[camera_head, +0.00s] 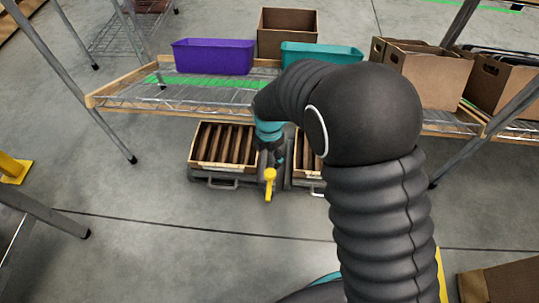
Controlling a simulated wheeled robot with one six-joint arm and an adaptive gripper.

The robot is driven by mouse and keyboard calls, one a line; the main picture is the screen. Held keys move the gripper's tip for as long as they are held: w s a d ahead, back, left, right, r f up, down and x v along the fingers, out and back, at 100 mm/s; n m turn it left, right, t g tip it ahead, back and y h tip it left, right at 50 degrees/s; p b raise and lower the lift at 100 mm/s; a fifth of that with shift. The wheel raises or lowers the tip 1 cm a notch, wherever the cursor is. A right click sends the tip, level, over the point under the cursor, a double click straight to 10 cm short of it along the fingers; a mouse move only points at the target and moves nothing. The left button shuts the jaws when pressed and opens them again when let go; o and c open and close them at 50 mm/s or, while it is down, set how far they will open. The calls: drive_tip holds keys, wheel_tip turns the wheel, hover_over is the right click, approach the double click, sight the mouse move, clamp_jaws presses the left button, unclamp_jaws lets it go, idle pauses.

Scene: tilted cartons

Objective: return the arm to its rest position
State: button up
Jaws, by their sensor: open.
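My arm, covered in a ribbed black sleeve, rises at the right and bends over toward the middle of the view. My gripper (277,158) is at its far end, below a teal wrist band, and points down. It hangs between two slatted cartons near the floor, in front of the wire shelf. The left carton (193,149) shows whole; the right carton (303,172) is partly hidden by my arm. The jaws are small and dark here, open, and I see nothing held between them. A yellow piece (269,181) shows just below the gripper; I cannot tell whether they touch.
A wire shelf (215,95) with a wooden edge spans the back. It holds a purple bin (213,56), a teal bin (320,52) and several brown boxes (435,78). Metal posts stand at both sides. A brown box (505,283) is at the lower right. Floor (150,245) is clear front left.

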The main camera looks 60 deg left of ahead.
idle(0.5)
drive_tip(key=d+r+m+h, duration=0.2)
drive_tip(key=d+m, duration=0.6)
drive_tip(key=m, duration=0.3)
drive_tip(key=w+d+r+m+y+p, duration=0.1)
drive_tip(key=w+d+r+m, duration=0.3)
drive_tip(key=d+r+m, duration=0.15)
drive_tip(key=w+d+r+m+p, duration=0.1)
drive_tip(key=w+d+r+m, duration=0.25)
drive_tip(key=d+r, duration=0.35)
drive_tip(key=w+d+r+m+y+p, duration=0.1)
drive_tip(key=w+d+r+m, duration=0.2)
drive_tip(key=d+r+m, duration=0.25)
drive_tip(key=d+r+m+t+p, duration=0.1)
drive_tip(key=d+r+m, duration=0.3)
drive_tip(key=d, duration=0.6)
drive_tip(key=d+r+m+t+p, duration=0.2)
drive_tip(key=d+r+m, duration=0.2)
drive_tip(key=d+r, duration=0.5)
drive_tip(key=d+r+m+t+p, duration=0.2)
drive_tip(key=d+r+m, duration=0.2)
drive_tip(key=d+r, duration=0.3)
drive_tip(key=d, duration=0.5)
drive_tip(key=shift+s+t, duration=0.25)
drive_tip(key=shift+t, duration=0.05)
